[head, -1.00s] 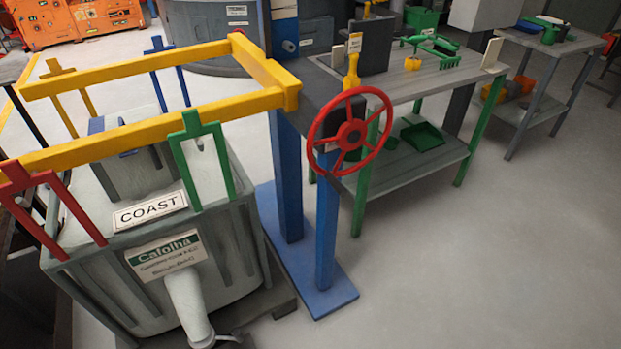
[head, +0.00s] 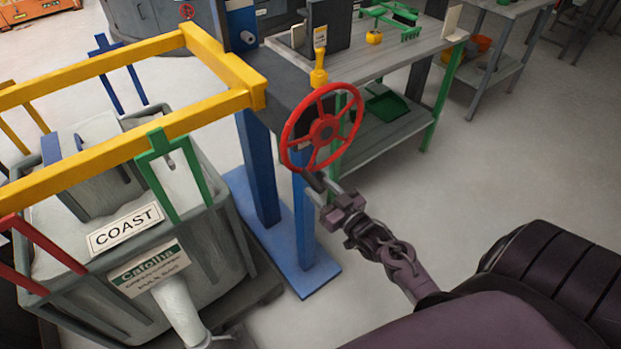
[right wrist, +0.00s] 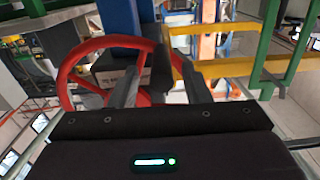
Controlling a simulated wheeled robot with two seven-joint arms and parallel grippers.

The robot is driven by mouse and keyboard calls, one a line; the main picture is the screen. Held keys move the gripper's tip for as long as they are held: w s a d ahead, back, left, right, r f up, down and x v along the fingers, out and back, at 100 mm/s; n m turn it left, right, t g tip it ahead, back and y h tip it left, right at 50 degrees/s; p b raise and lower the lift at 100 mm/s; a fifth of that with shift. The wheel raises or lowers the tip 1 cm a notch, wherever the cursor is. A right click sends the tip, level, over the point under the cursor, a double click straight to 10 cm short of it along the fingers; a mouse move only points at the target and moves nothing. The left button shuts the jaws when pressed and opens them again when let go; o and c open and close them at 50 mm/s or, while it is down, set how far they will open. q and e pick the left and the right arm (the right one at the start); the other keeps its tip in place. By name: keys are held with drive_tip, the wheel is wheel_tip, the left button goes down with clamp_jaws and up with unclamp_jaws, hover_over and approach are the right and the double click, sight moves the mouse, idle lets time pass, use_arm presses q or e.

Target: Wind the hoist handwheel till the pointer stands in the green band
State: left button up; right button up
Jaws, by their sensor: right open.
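The red spoked handwheel (head: 324,127) stands upright at the end of a dark beam on the blue hoist post (head: 303,215). My right gripper (head: 322,188) is open at the lower rim, coming in from the lower right. In the right wrist view the handwheel (right wrist: 70,72) lies just past the spread fingers (right wrist: 160,90), and a dark stub shows between them. I cannot tell whether a finger touches the rim. A yellow part (head: 319,68) with a small white label is above the wheel. I cannot make out the pointer or the green band. My left gripper is out of view.
A grey bin (head: 240,232) marked COAST stands at the left under a yellow frame (head: 225,62). A grey bench (head: 395,60) with green legs and tools stands behind the wheel. The floor to the right is open.

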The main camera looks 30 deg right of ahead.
sight(313, 182)
drive_tip(key=shift+w+a, duration=0.15)
drive_tip(key=shift+w, duration=1.8)
drive_tip(key=shift+f, duration=0.1)
clamp_jaws()
